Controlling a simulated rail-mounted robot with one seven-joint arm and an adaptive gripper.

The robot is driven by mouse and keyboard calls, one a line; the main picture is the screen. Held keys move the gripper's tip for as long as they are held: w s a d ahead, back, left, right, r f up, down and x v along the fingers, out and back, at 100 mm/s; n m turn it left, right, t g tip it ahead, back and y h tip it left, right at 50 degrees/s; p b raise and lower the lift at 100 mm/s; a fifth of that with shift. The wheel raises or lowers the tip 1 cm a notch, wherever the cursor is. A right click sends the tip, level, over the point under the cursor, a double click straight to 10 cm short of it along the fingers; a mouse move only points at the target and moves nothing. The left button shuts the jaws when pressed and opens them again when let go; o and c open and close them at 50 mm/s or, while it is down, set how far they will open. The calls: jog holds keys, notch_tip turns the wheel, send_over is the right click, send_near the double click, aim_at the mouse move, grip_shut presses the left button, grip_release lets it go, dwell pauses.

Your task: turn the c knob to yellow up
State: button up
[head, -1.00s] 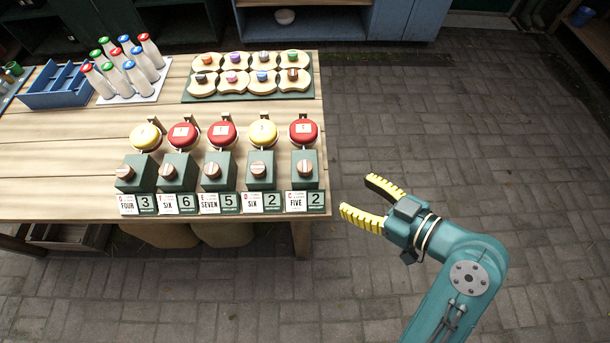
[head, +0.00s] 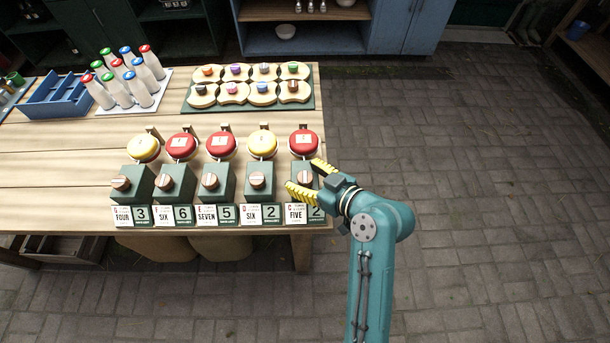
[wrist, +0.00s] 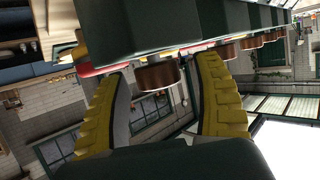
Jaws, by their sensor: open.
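A row of dark green boxes with round wooden knobs stands along the table's front. The rightmost box (head: 292,173) carries a small letter that I cannot read surely, possibly C. Its disc (head: 304,143) shows red. My gripper (head: 305,176), with yellow fingers, is open at this box and largely covers its knob in the head view. In the wrist view a brown knob (wrist: 158,76) lies between the open fingers, under the green box; whether they touch it I cannot tell.
The neighbouring box to the left has a knob (head: 257,180) and a yellow disc (head: 262,144). Number cards (head: 262,214) stand in front of the boxes. A tray of knobbed wooden pieces (head: 250,102) and capped bottles (head: 128,80) are behind. The floor to the right is clear.

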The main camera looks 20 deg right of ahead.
jog(key=c, duration=1.2)
